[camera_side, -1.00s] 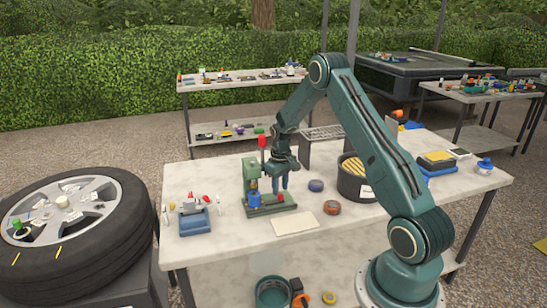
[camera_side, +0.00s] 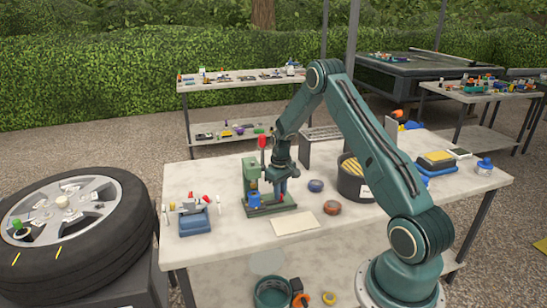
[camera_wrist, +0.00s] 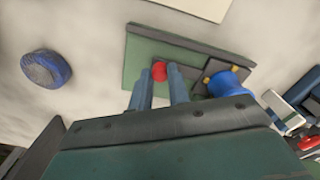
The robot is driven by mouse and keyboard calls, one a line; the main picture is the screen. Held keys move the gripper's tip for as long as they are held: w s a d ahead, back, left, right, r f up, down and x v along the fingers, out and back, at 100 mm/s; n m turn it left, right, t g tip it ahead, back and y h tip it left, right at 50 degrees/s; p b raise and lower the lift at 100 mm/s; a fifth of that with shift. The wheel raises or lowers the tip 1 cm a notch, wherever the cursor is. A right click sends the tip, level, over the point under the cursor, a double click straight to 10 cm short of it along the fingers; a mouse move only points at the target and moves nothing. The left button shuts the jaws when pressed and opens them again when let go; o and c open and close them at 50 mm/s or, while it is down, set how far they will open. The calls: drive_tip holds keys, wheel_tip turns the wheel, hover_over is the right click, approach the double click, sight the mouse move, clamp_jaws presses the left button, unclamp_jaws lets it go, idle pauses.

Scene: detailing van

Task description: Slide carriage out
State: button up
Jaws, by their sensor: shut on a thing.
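A green bench press (camera_side: 249,178) with a red-tipped upright lever (camera_side: 262,142) stands on the worktable. A blue cylinder (camera_side: 254,200) sits on its green base, and also shows in the wrist view (camera_wrist: 228,82). My gripper (camera_side: 280,193) is low over the right part of the base. In the wrist view my gripper (camera_wrist: 166,80) is shut on a red knob (camera_wrist: 159,71), between its two blue-grey fingertips. I cannot make out how far the carriage is out.
A blue round lid (camera_side: 316,186), an orange-brown disc (camera_side: 332,208) and a cream card (camera_side: 293,222) lie close by on the table. A black tub (camera_side: 352,184) stands to the right, a blue holder (camera_side: 194,222) to the left.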

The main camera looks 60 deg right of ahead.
drive_tip(key=shift+s+d, duration=2.9)
idle(0.5)
